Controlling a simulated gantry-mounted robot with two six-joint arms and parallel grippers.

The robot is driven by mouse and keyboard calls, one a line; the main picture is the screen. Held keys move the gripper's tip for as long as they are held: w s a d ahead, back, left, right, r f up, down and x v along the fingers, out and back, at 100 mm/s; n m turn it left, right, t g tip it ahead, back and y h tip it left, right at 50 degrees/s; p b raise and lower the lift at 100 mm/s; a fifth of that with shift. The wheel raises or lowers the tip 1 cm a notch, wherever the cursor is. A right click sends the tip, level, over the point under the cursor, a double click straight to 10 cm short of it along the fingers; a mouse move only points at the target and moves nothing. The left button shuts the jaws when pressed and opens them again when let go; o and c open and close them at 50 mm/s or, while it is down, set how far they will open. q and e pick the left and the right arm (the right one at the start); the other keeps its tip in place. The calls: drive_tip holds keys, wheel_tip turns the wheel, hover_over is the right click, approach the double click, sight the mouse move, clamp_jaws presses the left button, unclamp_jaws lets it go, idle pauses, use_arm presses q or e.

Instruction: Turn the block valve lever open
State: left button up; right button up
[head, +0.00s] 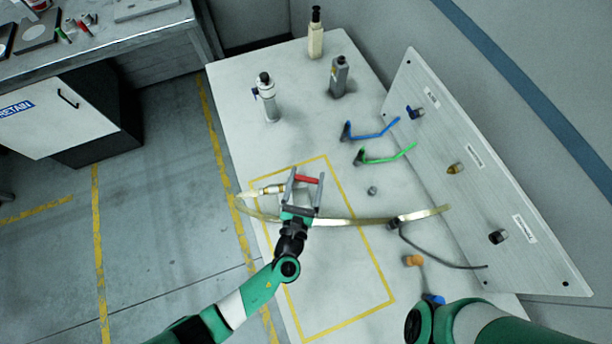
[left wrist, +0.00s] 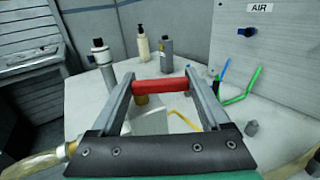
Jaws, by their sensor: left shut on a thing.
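A red lever (head: 307,179) lies between the fingers of my left gripper (head: 306,178), above the yellow-outlined area of the table. In the left wrist view the red lever (left wrist: 160,86) spans crosswise between the two fingertips (left wrist: 160,88), and the gripper is shut on it.
A labelled panel (head: 480,170) with several ports stands along the right. A grey bottle (head: 339,78), white-and-black cylinder (head: 268,98) and cream bottle (head: 316,38) stand at the back. An orange plug (head: 413,260) lies front right.

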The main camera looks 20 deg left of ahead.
use_arm(q)
drive_tip(key=shift+w+n+y, duration=0.1)
drive_tip(key=shift+n+y, duration=0.3)
drive_tip(key=shift+y, duration=0.2)
use_arm(e)
drive_tip(key=shift+f, duration=0.2)
use_arm(q)
drive_tip(key=shift+r, duration=0.1)
idle(0.7)
drive_tip(key=o, duration=1.2)
